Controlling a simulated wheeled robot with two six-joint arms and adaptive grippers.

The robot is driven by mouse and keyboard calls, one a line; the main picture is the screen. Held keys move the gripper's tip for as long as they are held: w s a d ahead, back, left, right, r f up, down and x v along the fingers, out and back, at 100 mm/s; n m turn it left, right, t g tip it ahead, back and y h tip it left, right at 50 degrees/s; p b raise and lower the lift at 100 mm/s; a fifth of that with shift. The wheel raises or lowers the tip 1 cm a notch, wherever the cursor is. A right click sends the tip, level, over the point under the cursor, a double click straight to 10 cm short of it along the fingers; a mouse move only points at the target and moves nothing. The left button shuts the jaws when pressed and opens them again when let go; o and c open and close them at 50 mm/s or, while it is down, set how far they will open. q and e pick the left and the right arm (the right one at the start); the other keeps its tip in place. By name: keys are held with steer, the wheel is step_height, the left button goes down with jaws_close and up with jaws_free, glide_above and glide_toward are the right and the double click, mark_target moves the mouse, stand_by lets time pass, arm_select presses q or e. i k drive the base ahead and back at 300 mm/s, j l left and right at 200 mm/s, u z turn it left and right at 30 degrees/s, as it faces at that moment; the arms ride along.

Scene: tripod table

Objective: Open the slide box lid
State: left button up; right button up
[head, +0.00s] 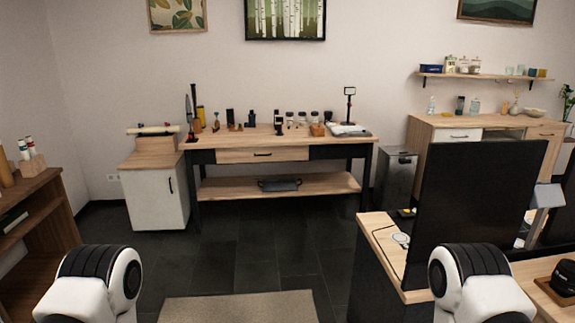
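I cannot make out a slide box or its lid for certain. Across the room a wooden workbench (225,144) with dark legs carries many small items along its back. Parts of both my arms show at the bottom left and bottom right, far from the workbench. Neither gripper is in view.
A white cabinet (152,200) stands left of the workbench, a brown shelf unit (58,207) at the left edge. A desk (385,245) with a large dark screen (475,205) blocks the right. Dark floor and a beige rug (238,308) lie clear in the middle.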

mark_target(315, 128)
steer(key=i+j+u, duration=0.1)
steer(key=i+j, duration=0.15)
steer(key=i, duration=1.4)
steer(key=i+j+u, duration=0.1)
steer(key=i, duration=1.55)
